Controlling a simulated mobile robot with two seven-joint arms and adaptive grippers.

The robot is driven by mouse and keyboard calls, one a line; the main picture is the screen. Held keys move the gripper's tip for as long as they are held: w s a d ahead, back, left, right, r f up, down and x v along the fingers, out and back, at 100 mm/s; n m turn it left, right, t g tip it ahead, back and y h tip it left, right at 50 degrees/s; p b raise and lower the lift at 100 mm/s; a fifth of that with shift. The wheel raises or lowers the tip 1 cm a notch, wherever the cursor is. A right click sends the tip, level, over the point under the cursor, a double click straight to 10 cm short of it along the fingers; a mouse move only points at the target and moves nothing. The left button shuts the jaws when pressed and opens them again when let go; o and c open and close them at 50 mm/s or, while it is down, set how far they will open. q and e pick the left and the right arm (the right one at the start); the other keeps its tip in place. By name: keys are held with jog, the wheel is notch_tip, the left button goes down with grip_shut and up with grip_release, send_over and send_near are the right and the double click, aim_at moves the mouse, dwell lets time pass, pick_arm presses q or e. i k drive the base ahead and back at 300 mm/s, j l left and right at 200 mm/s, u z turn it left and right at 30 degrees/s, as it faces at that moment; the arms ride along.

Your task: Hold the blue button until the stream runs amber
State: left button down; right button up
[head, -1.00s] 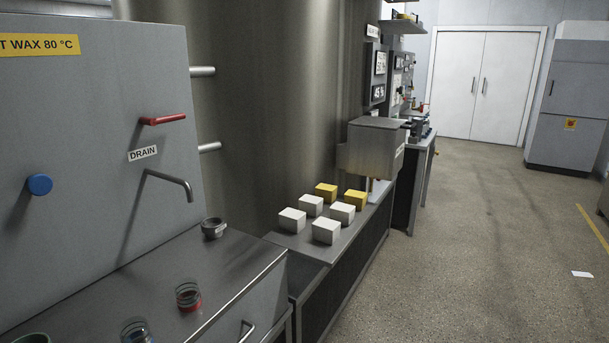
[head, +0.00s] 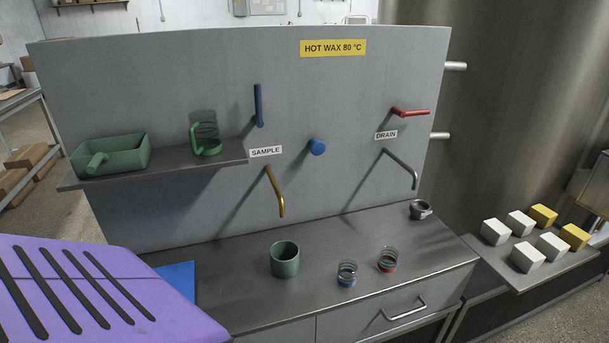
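The round blue button (head: 317,147) sticks out of the grey upright panel (head: 220,90), between the SAMPLE label (head: 265,152) and the DRAIN label (head: 386,135). A brass-coloured spout (head: 275,190) comes out below the SAMPLE label, and a blue lever (head: 258,106) stands upright above it. A grey spout (head: 402,167) is below the DRAIN label, with a red lever (head: 411,112) lying sideways above. I see no stream at either spout. A green cup (head: 285,260) stands on the bench near the brass spout. Neither of my grippers shows in the head view.
On the bench (head: 400,240) are a blue-based glass (head: 347,274), a red-based glass (head: 388,260) and a small metal cup (head: 420,210). White and yellow blocks sit at right.

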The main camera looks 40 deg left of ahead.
aim_at(317, 147)
jog(key=u, duration=1.55)
